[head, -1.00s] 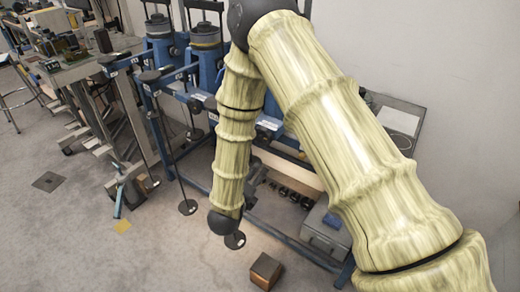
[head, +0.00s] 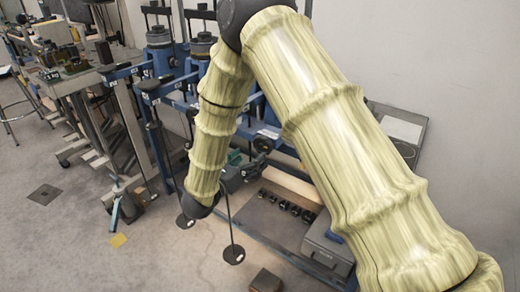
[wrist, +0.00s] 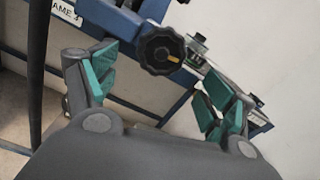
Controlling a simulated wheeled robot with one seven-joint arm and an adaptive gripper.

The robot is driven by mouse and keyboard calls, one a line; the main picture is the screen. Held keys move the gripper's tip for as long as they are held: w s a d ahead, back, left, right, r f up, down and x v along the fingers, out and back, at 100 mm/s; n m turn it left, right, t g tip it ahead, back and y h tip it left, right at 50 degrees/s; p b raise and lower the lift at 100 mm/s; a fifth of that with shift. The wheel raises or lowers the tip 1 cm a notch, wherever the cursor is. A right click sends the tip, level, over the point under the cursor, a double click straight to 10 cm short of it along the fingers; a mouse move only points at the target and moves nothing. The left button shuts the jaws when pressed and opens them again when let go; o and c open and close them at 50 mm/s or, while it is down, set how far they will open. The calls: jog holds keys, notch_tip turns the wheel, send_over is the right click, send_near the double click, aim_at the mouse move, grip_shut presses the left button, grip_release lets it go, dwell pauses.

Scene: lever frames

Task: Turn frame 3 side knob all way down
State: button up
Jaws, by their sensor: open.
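A black lobed knob (wrist: 162,50) with a pale mark sits on the side of a blue frame in the wrist view. A white label (wrist: 67,12) beside it reads "AME" with a number I cannot make out surely. My gripper (wrist: 160,88) is open, with teal finger pads to the left and right of the knob; the knob shows beyond the gap, apart from the pads. In the head view, my gripper (head: 236,168) shows partly behind my arm, near the blue lever frames (head: 150,85).
Black discs on thin rods (head: 234,254) hang low in front of the frames. A dark rod (wrist: 38,60) stands left of my fingers in the wrist view. A grey box (head: 326,246) and brown block (head: 266,281) lie low. Floor at left is open.

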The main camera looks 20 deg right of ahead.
aim_at(262, 149)
jog(key=shift+p+x, duration=0.4)
jog(key=shift+x, duration=2.65)
jog(key=shift+c, duration=0.2)
jog(key=c, duration=1)
